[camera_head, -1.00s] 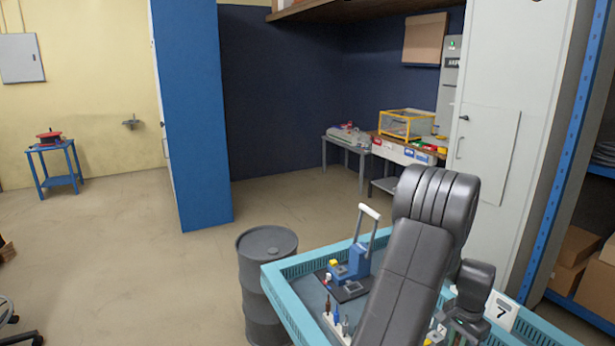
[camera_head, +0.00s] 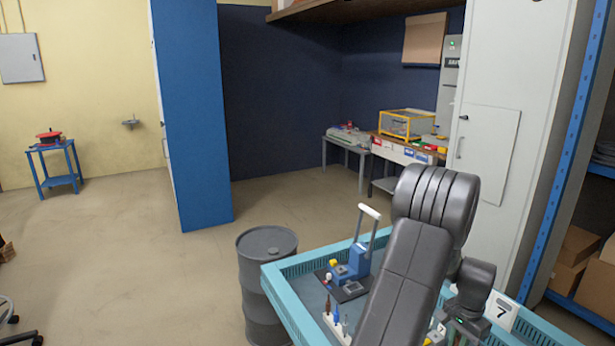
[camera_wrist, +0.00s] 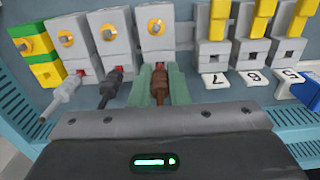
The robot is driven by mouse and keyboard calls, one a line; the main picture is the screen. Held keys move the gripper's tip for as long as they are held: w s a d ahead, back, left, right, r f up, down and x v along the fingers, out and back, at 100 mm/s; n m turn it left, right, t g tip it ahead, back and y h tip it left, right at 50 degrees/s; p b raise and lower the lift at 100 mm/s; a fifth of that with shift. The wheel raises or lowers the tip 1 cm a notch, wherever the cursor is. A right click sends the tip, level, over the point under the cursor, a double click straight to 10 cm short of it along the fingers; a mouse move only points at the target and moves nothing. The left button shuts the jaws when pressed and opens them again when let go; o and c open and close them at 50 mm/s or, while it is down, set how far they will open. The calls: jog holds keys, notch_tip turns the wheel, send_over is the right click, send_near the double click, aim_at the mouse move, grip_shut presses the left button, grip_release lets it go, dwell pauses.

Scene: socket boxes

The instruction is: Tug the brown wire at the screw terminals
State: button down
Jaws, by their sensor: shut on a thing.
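In the wrist view, the brown wire (camera_wrist: 160,88) runs up into the red-edged opening at the foot of a grey screw terminal (camera_wrist: 156,32). My gripper (camera_wrist: 160,85) is shut on the brown wire, with a green finger on each side of it, just in front of that terminal. A black wire (camera_wrist: 111,86) sits in the terminal to its left, and a grey wire (camera_wrist: 63,95) in the one further left. A green and yellow terminal (camera_wrist: 38,48) stands at the far left. In the head view my arm hides the terminals and the fingertips.
Grey terminals with yellow levers (camera_wrist: 258,18) and numbered white tags (camera_wrist: 254,77) stand to the right. The turquoise tray (camera_head: 290,312) has a raised rim. In it are a blue lever press (camera_head: 352,264) and a white tool holder (camera_head: 336,328). A grey drum (camera_head: 267,275) stands beside the tray.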

jog(key=shift+f, duration=0.35)
dwell(0.4)
jog(key=c, duration=0.9)
grip_release()
jog(key=shift+r, duration=0.15)
jog(key=shift+r+p, duration=2)
jog(key=shift+r, duration=1.7)
